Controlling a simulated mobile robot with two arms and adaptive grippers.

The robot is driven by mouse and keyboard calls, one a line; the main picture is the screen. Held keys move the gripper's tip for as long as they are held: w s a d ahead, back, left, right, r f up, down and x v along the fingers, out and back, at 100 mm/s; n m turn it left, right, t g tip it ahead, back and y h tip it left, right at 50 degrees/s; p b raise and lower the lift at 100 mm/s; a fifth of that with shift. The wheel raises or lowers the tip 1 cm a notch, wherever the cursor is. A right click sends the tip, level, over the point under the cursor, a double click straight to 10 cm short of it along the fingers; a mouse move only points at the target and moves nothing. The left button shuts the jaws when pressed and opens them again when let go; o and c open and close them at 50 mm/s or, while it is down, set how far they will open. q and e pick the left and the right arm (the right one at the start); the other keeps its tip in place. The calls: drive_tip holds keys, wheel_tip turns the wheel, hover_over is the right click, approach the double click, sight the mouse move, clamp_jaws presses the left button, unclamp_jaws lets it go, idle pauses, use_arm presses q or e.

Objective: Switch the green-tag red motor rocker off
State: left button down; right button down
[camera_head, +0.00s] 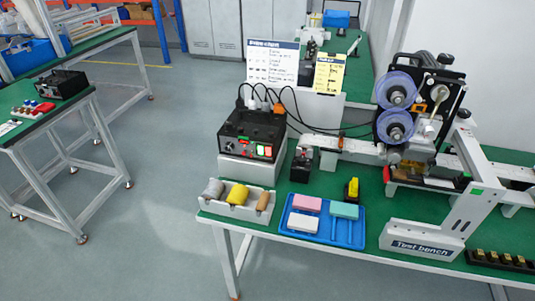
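A black control box (252,133) stands on a light block at the left end of the green-topped bench. Its front panel carries a small green mark (244,140) and, to the right, small red and green lit parts (264,150). These are too small to tell which is the green-tag red motor rocker, or which way it is set. Cables run from the box top toward the machine on the right. Neither of my grippers is in view.
In front of the box sits a light holder (238,208) with rolls. A blue tray (325,228) with coloured blocks lies to its right. A machine with purple reels (396,90) and a "Test bench" frame (425,246) stand further right. Open floor lies left of the bench.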

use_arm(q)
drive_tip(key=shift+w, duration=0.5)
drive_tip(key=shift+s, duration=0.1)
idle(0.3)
